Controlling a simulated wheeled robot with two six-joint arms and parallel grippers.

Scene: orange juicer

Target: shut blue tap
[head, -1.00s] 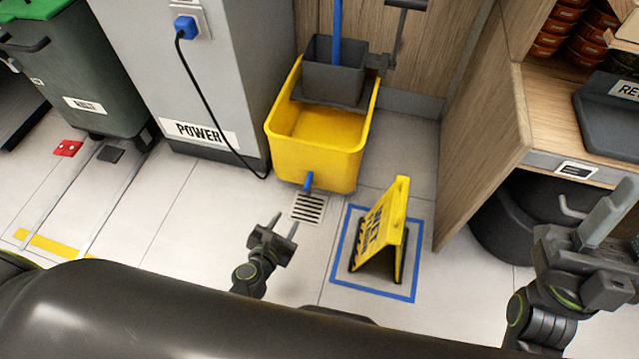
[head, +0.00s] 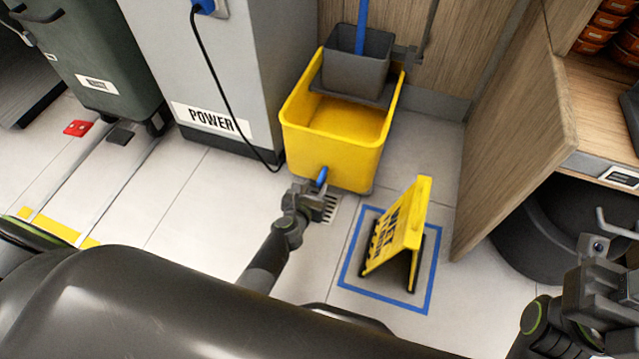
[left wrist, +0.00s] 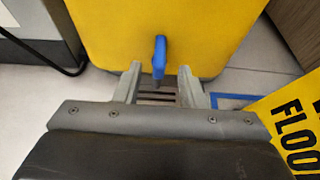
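The blue tap (head: 322,176) is on the lower front of the yellow mop bucket (head: 333,155). In the left wrist view the tap (left wrist: 160,57) shows as a blue lever standing roughly upright against the yellow wall (left wrist: 110,30). My left gripper (head: 316,188) is right in front of the tap. In the left wrist view its two fingers (left wrist: 160,88) are apart, with the tap's lower end appearing between or just beyond them. I cannot tell whether they touch it. My right gripper (head: 606,262) is at the right edge, partly cut off, away from the bucket.
A floor drain (head: 331,208) lies under the tap, partly hidden by my left gripper. A yellow wet-floor sign (head: 405,235) stands in a blue floor square to the right. A grey power cabinet (head: 200,70) with a hanging black cable is on the left. Open floor (head: 190,215) lies left of my gripper.

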